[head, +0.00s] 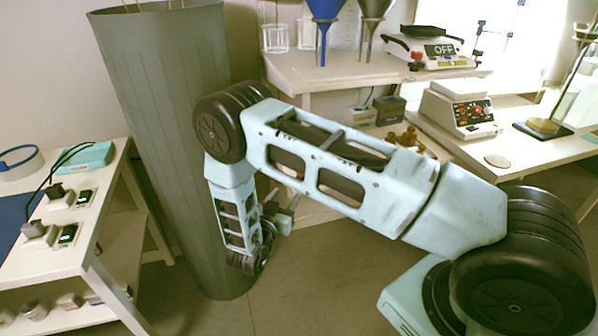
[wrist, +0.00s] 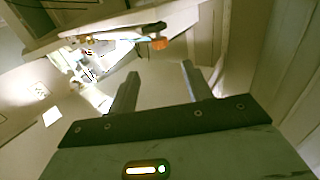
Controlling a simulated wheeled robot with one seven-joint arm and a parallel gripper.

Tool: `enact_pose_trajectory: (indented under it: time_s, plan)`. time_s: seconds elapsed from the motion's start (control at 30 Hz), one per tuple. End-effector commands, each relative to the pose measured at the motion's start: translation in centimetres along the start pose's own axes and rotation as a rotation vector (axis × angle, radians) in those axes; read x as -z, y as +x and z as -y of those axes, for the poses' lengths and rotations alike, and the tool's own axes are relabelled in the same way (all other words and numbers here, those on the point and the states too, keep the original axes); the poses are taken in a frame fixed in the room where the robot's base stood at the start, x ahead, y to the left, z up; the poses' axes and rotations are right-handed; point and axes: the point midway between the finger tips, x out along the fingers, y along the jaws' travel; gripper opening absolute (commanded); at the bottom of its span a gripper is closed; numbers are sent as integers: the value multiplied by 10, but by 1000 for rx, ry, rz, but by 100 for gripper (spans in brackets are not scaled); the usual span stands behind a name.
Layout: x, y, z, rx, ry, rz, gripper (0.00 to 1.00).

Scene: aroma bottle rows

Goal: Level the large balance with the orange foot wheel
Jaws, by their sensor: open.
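In the head view, a white device with a dark top and an "OFF" display (head: 436,51) stands on the back bench. A white device with a keypad and red buttons (head: 462,108) stands on the right bench. I cannot tell for certain which is the large balance. In the wrist view, an orange round part (wrist: 159,43) shows beyond the fingertips, apart from them; it may be the foot wheel. My gripper (wrist: 160,82) is open and empty. In the head view it hangs low beside the grey column.
A tall grey column (head: 170,140) stands left of my arm. A white table with small devices (head: 105,205) is at the left. Blue (head: 325,12) and grey (head: 374,12) funnels hang over the back bench. Brown bottles (head: 405,138) stand below it. Open floor (head: 330,270) lies in front.

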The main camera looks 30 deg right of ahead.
Motion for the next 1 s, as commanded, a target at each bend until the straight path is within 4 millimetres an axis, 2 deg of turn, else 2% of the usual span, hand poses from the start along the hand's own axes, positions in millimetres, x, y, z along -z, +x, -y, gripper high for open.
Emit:
enact_pose_trajectory:
  time_s: [0.03, 0.4, 0.6, 0.8, 1.0]
  plan:
    - [1, 12, -1, -5, 1, 0, 50]
    - [1, 89, -1, -3, 1, 0, 50]
    - [0, 121, 0, -1, 2, 2, 50]
    - [0, 137, 0, 1, 1, 2, 50]
    - [0, 139, 0, 1, 0, 3, 50]
